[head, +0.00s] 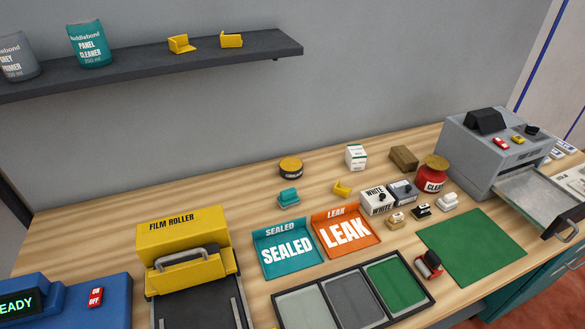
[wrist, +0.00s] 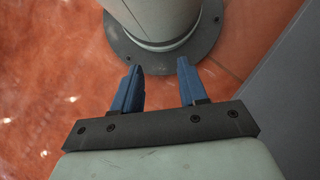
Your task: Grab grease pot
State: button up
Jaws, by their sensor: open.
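My gripper (wrist: 159,72) shows only in the wrist view. Its two blue fingers are apart with nothing between them. It is over the reddish floor beside my round base, away from the bench things. The head view does not show my gripper.
A teal piece (head: 289,197) and a yellow piece (head: 342,188) lie near the tin. The SEALED tray (head: 259,240) and orange LEAK tray (head: 375,240) are in front. A white box (head: 356,157) and red jar (head: 431,179) stand to the right. Bench left of the tin is clear.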

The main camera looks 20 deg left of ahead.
dwell(0.3)
jog(key=o, duration=1.1)
